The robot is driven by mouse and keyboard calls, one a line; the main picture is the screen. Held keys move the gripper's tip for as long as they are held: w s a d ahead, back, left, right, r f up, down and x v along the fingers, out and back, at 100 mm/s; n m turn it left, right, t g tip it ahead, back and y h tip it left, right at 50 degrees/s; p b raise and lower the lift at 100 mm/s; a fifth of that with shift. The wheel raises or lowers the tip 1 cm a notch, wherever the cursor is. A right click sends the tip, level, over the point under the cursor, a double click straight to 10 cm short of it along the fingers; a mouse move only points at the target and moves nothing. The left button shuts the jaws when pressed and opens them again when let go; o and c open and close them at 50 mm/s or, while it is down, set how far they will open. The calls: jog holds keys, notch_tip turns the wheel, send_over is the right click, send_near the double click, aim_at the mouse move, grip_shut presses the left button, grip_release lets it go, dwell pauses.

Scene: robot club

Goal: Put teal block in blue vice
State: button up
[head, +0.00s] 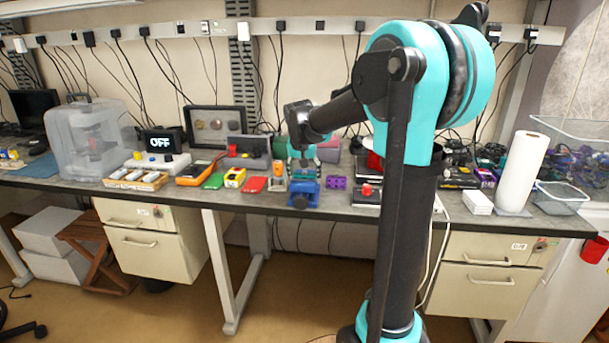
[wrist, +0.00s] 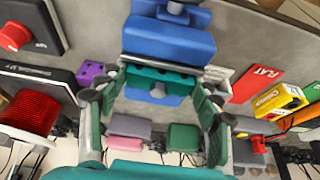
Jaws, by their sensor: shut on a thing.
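The blue vice (head: 303,196) stands on the bench near its front edge. In the wrist view its body and jaws (wrist: 168,42) show at the top centre. The teal block (wrist: 160,75) is a strip with dark holes, seen between the vice's two blue jaw parts. My gripper (wrist: 164,79) is shut on the teal block, with a green-padded finger at each end of it. In the head view my gripper (head: 302,164) points down just above the vice. How deep the block sits in the vice is hard to tell.
A purple block (head: 337,182) and a red-button box (head: 366,194) lie right of the vice. A red item (head: 253,185) and a yellow meter (head: 234,178) lie left. Grey and green objects stand behind my gripper. The floor in front of the bench is clear.

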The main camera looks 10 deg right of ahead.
jog(key=o, duration=1.4)
jog(key=shift+c, duration=0.2)
jog(key=v, duration=1.2)
jog(key=s+d+f+n, duration=0.1)
jog(key=s+d+f, duration=0.1)
jog(key=s+f, duration=1.1)
jog(key=s+d+f+n+y, duration=0.1)
jog(key=s+d+f+n, duration=0.1)
jog(key=s+f, duration=1.1)
notch_tip(320, 180, down, 2)
jog(key=shift+d+f+n, duration=0.15)
jog(key=shift+d+n, duration=0.15)
jog(key=shift+d, duration=0.4)
